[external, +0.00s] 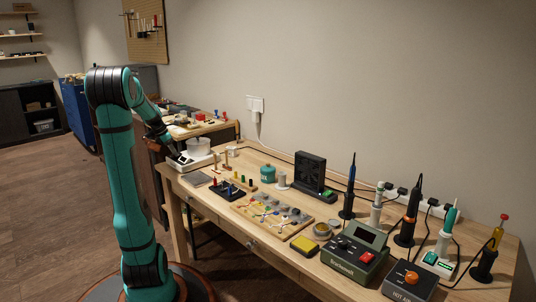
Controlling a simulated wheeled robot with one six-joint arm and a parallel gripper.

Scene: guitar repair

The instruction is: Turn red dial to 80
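A green station (335,263) stands at the front right of the workbench. A small red dial (367,257) is on its front panel, right of a black knob (342,244) and below a dark display (364,233). The dial's setting is too small to read. My gripper (178,158) is far to the left, at the far-left end of the bench beside a white device with a round white pot (198,147). It is well apart from the red dial. The fingers are dark and small here, so their opening cannot be made out.
A station with an orange knob (411,277) stands right of the green one. Several tools stand upright in holders behind them, with cables. A yellow pad (304,244), a wooden board with coloured parts (272,215) and a black fan (310,172) occupy the bench's middle.

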